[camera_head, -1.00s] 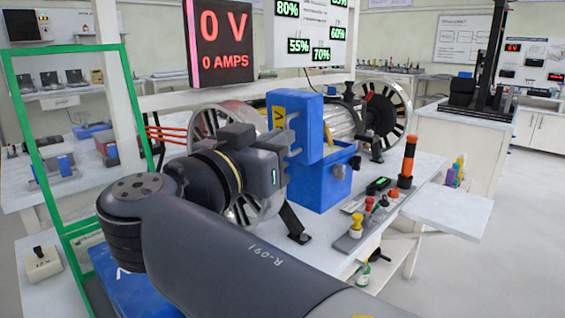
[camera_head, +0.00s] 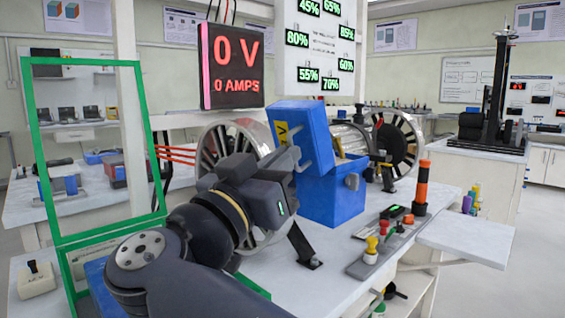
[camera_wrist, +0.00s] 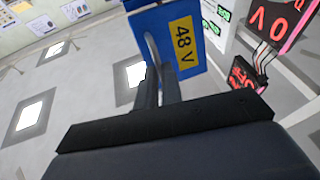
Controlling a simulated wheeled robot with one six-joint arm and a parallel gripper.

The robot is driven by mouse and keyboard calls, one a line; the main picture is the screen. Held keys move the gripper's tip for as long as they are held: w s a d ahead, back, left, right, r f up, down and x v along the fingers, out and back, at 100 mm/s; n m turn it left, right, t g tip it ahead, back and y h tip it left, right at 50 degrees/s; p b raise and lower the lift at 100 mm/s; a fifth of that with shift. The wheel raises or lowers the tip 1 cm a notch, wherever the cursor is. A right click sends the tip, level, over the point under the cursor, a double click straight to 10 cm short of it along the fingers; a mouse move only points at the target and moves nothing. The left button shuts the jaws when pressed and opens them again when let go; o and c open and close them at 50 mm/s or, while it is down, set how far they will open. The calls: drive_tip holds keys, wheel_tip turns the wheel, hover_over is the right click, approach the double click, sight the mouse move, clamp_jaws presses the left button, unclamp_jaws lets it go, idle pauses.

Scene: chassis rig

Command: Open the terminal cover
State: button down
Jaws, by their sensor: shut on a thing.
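The blue terminal box (camera_head: 335,195) stands on the white bench, with some yellowish parts just visible at its open top. Its blue terminal cover (camera_head: 308,132) is raised above the box and tilted, its top leaning left. A yellow label marks the cover; in the wrist view the cover (camera_wrist: 150,22) shows this label reading 48 V. My gripper (camera_head: 283,168) is at the cover's left face. In the wrist view my gripper's fingers (camera_wrist: 160,88) are shut on the cover's pale bar handle (camera_wrist: 153,50). The fingertips are partly hidden in the head view.
A metal-wheeled machine (camera_head: 400,145) stands behind the box. An orange and black post (camera_head: 422,185) and a strip with coloured knobs (camera_head: 368,255) are on the bench at right. A green frame (camera_head: 150,150) stands at left. A red display (camera_head: 232,65) reads 0 V.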

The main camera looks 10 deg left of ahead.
drive_tip(key=c, duration=1.6)
unclamp_jaws()
drive_tip(key=shift+o, duration=0.2)
drive_tip(key=p+v, duration=0.1)
drive_tip(key=v, duration=1)
drive_tip(key=shift+w+d, duration=0.1)
drive_tip(key=shift+c, duration=0.3)
